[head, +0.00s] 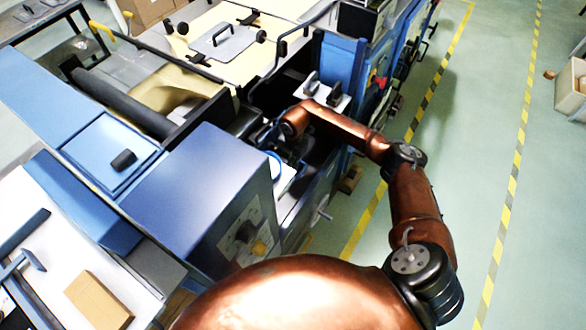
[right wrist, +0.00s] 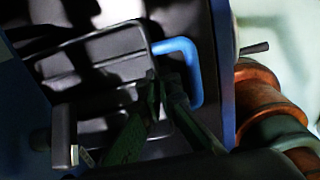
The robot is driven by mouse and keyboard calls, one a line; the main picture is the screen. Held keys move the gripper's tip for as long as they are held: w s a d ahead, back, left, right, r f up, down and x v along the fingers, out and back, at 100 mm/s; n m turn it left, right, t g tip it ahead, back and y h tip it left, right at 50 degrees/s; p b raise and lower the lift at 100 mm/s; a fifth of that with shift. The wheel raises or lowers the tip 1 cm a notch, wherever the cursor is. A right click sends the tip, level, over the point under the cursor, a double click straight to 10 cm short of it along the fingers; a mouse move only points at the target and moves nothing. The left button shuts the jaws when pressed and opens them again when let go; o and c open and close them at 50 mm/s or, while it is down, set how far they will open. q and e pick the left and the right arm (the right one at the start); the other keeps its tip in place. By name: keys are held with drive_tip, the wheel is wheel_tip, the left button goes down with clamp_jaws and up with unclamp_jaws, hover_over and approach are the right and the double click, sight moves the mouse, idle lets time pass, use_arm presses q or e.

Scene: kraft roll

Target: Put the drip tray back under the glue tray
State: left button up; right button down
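A shallow grey tray with a raised dark rim (right wrist: 100,62) fills much of the right wrist view, and a blue loop handle (right wrist: 196,72) stands at its right side. I take it for the drip tray, but cannot be sure. In the head view a blue curved piece and a pale flat surface (head: 287,178) show in the machine's opening, partly covered. My right gripper (right wrist: 162,84) has its dark fingers close together by the handle; shadow hides whether they grip it. In the head view my right arm reaches into the opening and hides the gripper. The glue tray cannot be made out clearly.
Blue machine housings (head: 200,190) flank the narrow, dark opening. A pale block with black handles (head: 322,92) sits just above my right forearm. A cardboard piece (head: 99,300) lies on the white table at lower left. Green floor (head: 470,150) to the right is clear.

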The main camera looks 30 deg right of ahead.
drive_tip(key=shift+f, duration=1)
use_arm(q)
drive_tip(key=shift+s+f, duration=0.15)
drive_tip(key=shift+s, duration=0.8)
use_arm(e)
drive_tip(key=shift+f, duration=0.15)
drive_tip(key=c, duration=2.2)
unclamp_jaws()
use_arm(q)
drive_tip(key=shift+w, duration=0.6)
use_arm(e)
drive_tip(key=shift+o, duration=0.2)
use_arm(q)
drive_tip(key=shift+r+p, duration=0.5)
drive_tip(key=shift+r, duration=0.05)
use_arm(e)
wheel_tip(320, 180, up, 12)
